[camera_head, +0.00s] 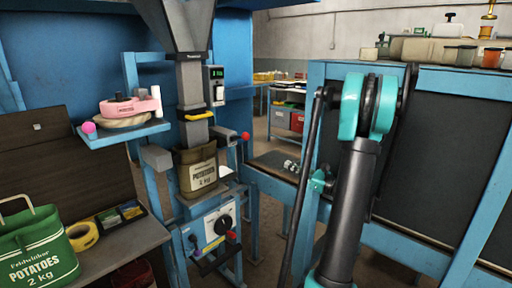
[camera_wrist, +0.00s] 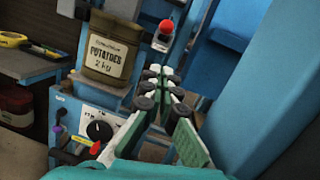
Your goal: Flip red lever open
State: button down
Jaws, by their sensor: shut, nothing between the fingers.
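A red ball knob (camera_head: 245,135) sits on a lever at the right of the filling spout; it also shows above my fingertips in the wrist view (camera_wrist: 166,26). A second red handle (camera_head: 232,235) is on the dial panel below the sack, and in the wrist view it is at lower left (camera_wrist: 95,148). I cannot tell which is the task's lever. My gripper (camera_head: 291,166) is shut and empty, to the right of both red parts and apart from them. In the wrist view its fingertips (camera_wrist: 163,82) are close together, below the red ball.
A brown potato sack (camera_head: 196,172) hangs under the spout (camera_head: 191,85). The dial panel (camera_head: 218,222) is below it. A blue shelf (camera_head: 122,134) holds a pink item at left. A green potato bag (camera_head: 35,245) stands on the left bench. A blue-framed dark panel (camera_head: 440,150) stands at right.

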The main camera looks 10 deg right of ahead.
jog(key=shift+d+r+t, duration=0.2)
jog(key=shift+d+t, duration=0.1)
jog(key=shift+d, duration=0.15)
send_near(240, 137)
jog(key=shift+w+a+f, duration=0.1)
jog(key=shift+w+a, duration=0.25)
jog(key=shift+w, duration=0.25)
jog(key=shift+w+a, duration=0.35)
jog(key=shift+w, duration=0.25)
jog(key=shift+r+h, duration=0.3)
jog(key=shift+r, duration=0.05)
